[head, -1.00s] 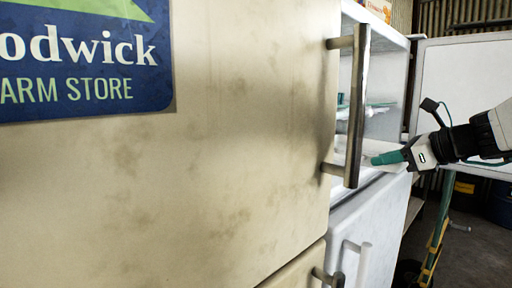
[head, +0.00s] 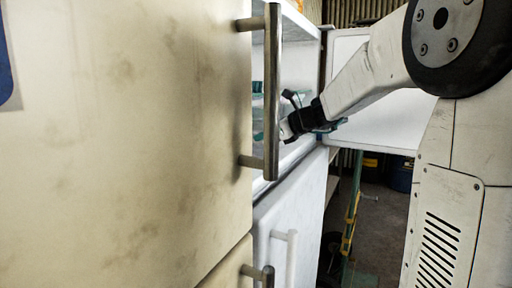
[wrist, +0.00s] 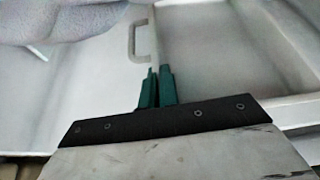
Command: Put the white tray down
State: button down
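My gripper shows in the wrist view (wrist: 157,88) with its two teal fingers close together, one on each side of a thin pale wall. That wall looks like the rim of the white tray (wrist: 215,60), whose pale face spreads to the right of the fingers; white surfaces blend here. In the head view, my gripper (head: 287,130) reaches into the open upper compartment of the white fridge (head: 308,60). Its fingertips are mostly hidden there, and the tray cannot be made out. Whether the tray touches a shelf cannot be told.
A cream fridge door (head: 130,130) with a metal bar handle (head: 272,90) stands close at left. The white fridge's open door (head: 365,95) is behind my arm. A closed lower white door (head: 290,205) is below. A blurred pale lump (wrist: 60,20) fills the wrist view's upper left.

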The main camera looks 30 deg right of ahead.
aim_at(262, 144)
jog(key=shift+w, duration=0.6)
jog(key=shift+f, duration=1.9)
jog(key=c, duration=1.7)
grip_release()
jog(key=shift+s+d+r, duration=0.1)
jog(key=shift+s+r, duration=0.05)
jog(key=shift+r, duration=0.05)
jog(key=v, duration=1.1)
jog(key=shift+s+r, duration=0.1)
jog(key=shift+s, duration=0.15)
